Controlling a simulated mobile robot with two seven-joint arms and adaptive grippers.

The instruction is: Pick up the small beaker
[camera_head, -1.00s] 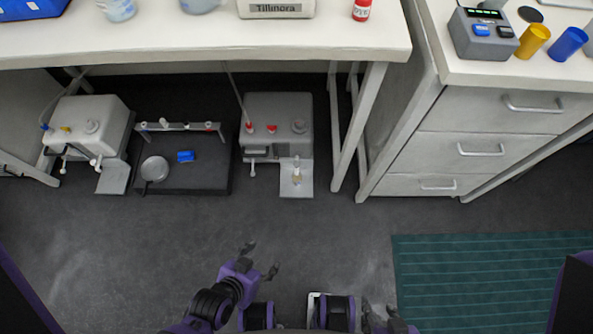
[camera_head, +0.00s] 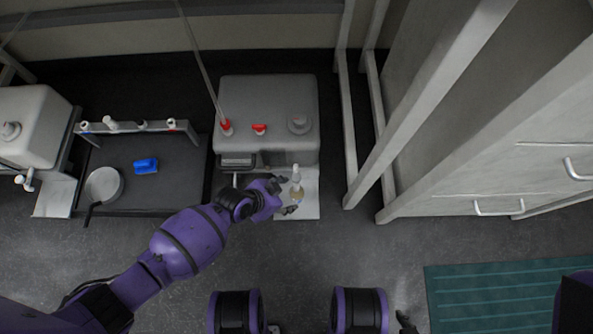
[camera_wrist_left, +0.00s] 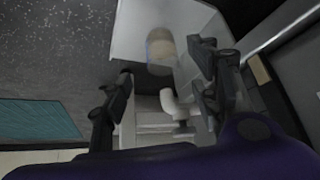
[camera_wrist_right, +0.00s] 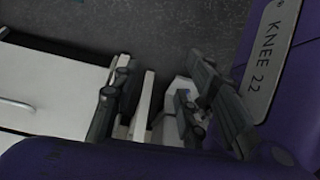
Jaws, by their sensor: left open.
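The small beaker (camera_head: 297,194) stands on the pale drip tray (camera_head: 310,210) of the grey dispenser (camera_head: 268,105), just below its spout (camera_head: 296,172). It holds a little tan liquid. My left gripper (camera_head: 287,195) is open just left of the beaker, low over the tray. In the left wrist view the beaker (camera_wrist_left: 160,48) shows ahead, between the directions of the two spread fingers and not gripped; whether a finger touches it I cannot tell. My right gripper (camera_wrist_right: 158,72) is open and empty in the right wrist view; only a dark finger shows at the bottom of the head view.
A black platform (camera_head: 150,200) with a round pan (camera_head: 103,185) and a blue block (camera_head: 146,166) lies to the left. A second dispenser (camera_head: 30,125) stands beyond it. A teal mat (camera_head: 510,290) lies on the floor.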

